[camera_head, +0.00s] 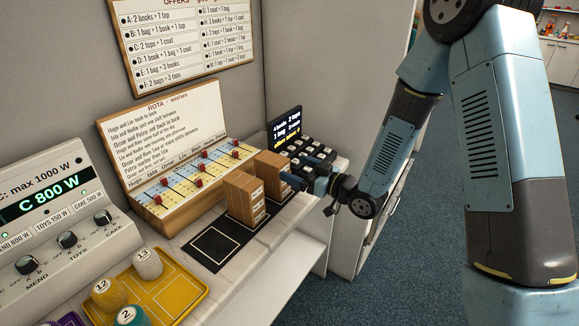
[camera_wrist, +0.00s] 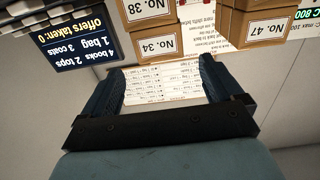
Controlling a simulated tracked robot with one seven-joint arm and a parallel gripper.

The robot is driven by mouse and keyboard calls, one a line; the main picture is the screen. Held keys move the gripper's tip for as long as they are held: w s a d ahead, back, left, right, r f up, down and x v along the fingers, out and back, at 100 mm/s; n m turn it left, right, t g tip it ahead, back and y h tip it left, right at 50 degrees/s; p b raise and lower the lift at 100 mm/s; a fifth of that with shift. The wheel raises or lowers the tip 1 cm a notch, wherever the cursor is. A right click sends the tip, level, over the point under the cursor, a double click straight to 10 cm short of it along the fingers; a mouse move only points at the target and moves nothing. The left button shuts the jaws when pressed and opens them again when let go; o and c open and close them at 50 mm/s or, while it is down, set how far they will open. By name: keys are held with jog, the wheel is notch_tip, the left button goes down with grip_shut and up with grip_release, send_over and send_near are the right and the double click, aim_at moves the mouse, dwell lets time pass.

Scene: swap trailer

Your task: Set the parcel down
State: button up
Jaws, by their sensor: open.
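Brown parcels stand in two stacks on the counter, a nearer stack (camera_head: 241,199) and a farther stack (camera_head: 269,168). In the wrist view the white labels read No. 38 (camera_wrist: 138,12), No. 34 (camera_wrist: 157,46) and No. 47 (camera_wrist: 266,29). I cannot tell which parcel is the task's. My gripper (camera_head: 291,180) is beside the farther stack; in the wrist view my gripper (camera_wrist: 161,66) has its fingers wide apart with no parcel between them. A black mat with white outlines (camera_head: 208,247) lies before the nearer stack, its left part bare.
A sloped rota board with red pegs (camera_head: 180,190) stands behind the stacks. A dark offers screen (camera_head: 285,128) and black keys (camera_head: 315,152) are close to my gripper. A yellow tray (camera_head: 180,300) with numbered spools and a grey power panel (camera_head: 60,245) stand at left.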

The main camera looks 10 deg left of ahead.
jog(key=w+d+r+m+t+h, duration=0.15)
jog(key=d+r+h, duration=0.25)
jog(key=d, duration=0.4)
jog(key=d+r+m+t+h, duration=0.1)
jog(key=d+r+m+h, duration=0.1)
jog(key=d+r+h, duration=0.5)
jog(key=d+r+m+t+h, duration=0.1)
jog(key=d+r+m+h, duration=0.1)
jog(key=d, duration=0.8)
jog(key=s+d+r+m+g+h, duration=0.1)
jog(key=s+d+r+m, duration=0.1)
jog(key=s, duration=0.6)
jog(key=s+d+r+m+g+h, duration=0.1)
jog(key=s+d+r+m+g, duration=0.1)
jog(key=s, duration=0.6)
jog(key=s+d+r+m+g+h, duration=0.1)
jog(key=s+d+r+m+g, duration=0.1)
jog(key=s+d+r, duration=0.3)
jog(key=s+d+m, duration=0.1)
jog(key=s, duration=0.3)
jog(key=shift+d+r+m, duration=0.15)
jog(key=shift+m, duration=0.2)
